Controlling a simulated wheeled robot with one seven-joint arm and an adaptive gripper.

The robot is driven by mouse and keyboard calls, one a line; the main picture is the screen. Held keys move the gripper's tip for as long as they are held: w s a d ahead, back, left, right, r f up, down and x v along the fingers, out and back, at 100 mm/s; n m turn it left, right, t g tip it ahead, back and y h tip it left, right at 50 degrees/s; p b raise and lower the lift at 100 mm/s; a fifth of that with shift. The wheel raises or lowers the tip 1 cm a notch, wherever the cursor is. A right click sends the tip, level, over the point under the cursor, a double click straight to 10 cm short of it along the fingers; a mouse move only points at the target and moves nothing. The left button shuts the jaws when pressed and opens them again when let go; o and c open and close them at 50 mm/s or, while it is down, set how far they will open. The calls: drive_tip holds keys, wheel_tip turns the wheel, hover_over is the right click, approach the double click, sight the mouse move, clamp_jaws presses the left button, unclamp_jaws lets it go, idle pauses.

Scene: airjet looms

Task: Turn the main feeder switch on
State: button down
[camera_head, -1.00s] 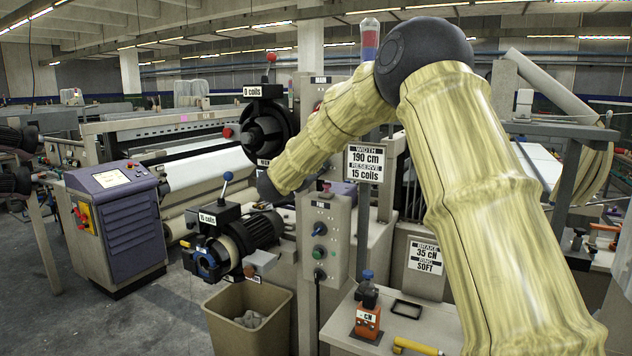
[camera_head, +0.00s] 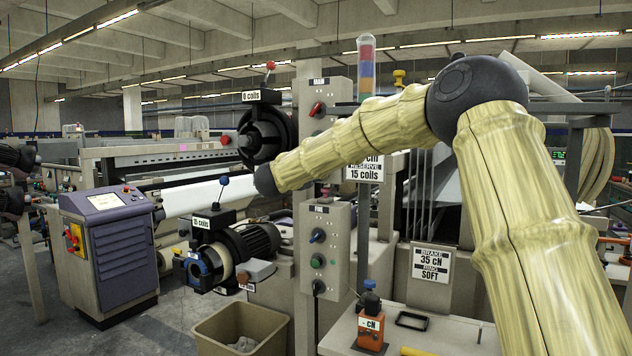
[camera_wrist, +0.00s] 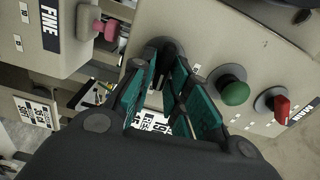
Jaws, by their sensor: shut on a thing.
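The red switch by the MAIN label sits on the upper grey panel (camera_head: 317,98), with its red handle (camera_head: 317,109) tilted. In the wrist view the red switch (camera_wrist: 283,104) is at the right, clear of the fingers, beside a green button (camera_wrist: 233,92). My gripper (camera_wrist: 165,62) is in front of this panel. Its teal-padded fingers close at their tips on a dark round knob (camera_wrist: 165,46), in line with the green button; the fingertips partly cover it. In the head view my forearm hides the gripper and the panel's lower part.
A lower grey box (camera_head: 332,225) carries a dark knob (camera_head: 317,236) and a green button (camera_head: 318,261). Its FINE label (camera_wrist: 51,24) and a pink knob (camera_wrist: 98,31) show in the wrist view. A black feeder (camera_head: 262,135) stands close left of the panel. A sign (camera_head: 365,171) stands at right.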

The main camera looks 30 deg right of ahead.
drive_tip(key=shift+f+m+b, duration=0.25)
drive_tip(key=shift+m+b, duration=0.2)
drive_tip(key=shift+m, duration=0.05)
drive_tip(key=c, duration=1.5)
unclamp_jaws()
drive_tip(key=shift+d, duration=0.1)
drive_tip(key=shift+r, duration=0.1)
drive_tip(key=v, duration=1.2)
